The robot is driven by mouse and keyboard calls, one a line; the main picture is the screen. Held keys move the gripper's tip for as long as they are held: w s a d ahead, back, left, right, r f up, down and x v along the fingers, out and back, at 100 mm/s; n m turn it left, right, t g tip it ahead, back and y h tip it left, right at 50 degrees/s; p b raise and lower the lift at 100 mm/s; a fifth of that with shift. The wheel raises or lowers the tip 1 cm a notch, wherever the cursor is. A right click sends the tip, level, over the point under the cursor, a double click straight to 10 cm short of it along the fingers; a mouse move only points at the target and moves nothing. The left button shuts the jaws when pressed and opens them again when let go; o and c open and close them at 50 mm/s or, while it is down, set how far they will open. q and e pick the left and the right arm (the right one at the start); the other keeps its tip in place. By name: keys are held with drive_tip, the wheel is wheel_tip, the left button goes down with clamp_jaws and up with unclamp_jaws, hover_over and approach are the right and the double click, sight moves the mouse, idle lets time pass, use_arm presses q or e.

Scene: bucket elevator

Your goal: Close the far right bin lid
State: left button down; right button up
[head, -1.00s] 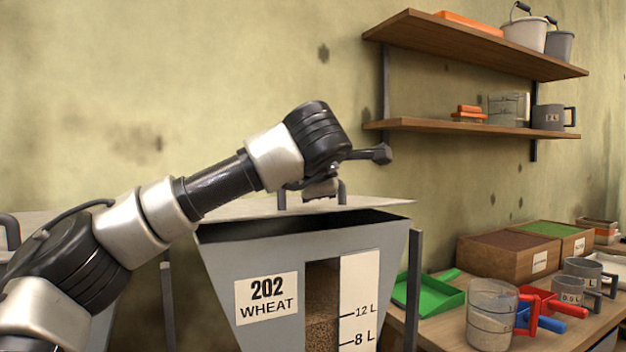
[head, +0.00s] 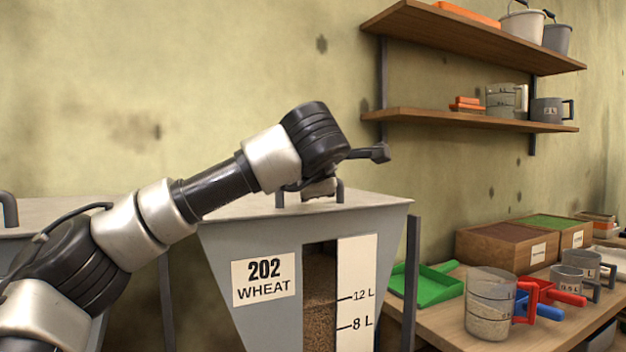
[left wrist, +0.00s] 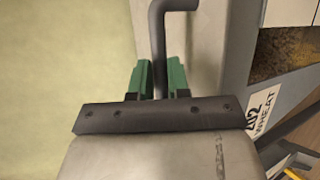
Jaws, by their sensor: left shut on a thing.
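The grey bin marked 202 WHEAT (head: 218,262) stands in the middle of the head view. Its lid (head: 375,203) lies flat on the rim, and no dark gap shows between them. The bar handle (head: 340,190) on top of the lid also shows in the left wrist view (left wrist: 158,35). My left gripper (head: 318,188) is at this handle. In the left wrist view its green fingers (left wrist: 160,80) are shut on the handle, one on each side. My right gripper is not in view.
Another grey bin (head: 45,232) stands at the left. A wooden table (head: 445,320) at the right holds a green scoop (head: 430,285), a clear measuring cup (head: 490,300) and sample boxes (head: 500,250). Two wall shelves (head: 470,121) hang above the table.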

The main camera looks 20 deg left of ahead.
use_arm(q)
drive_tip(key=shift+w+d+f, duration=0.1)
drive_tip(key=shift+d+f, duration=0.05)
drive_tip(key=shift+f, duration=0.8)
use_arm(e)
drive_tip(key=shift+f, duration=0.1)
use_arm(q)
drive_tip(key=c, duration=1.5)
unclamp_jaws()
drive_tip(key=o, duration=0.4)
drive_tip(key=shift+s+r, duration=0.2)
drive_tip(key=shift+s+d+r, duration=0.25)
drive_tip(key=shift+s, duration=0.25)
drive_tip(key=v, duration=1)
drive_tip(key=shift+r, duration=0.25)
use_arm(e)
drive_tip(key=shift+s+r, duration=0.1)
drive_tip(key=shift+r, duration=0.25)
use_arm(q)
drive_tip(key=shift+w+a, duration=0.1)
drive_tip(key=shift+w, duration=0.05)
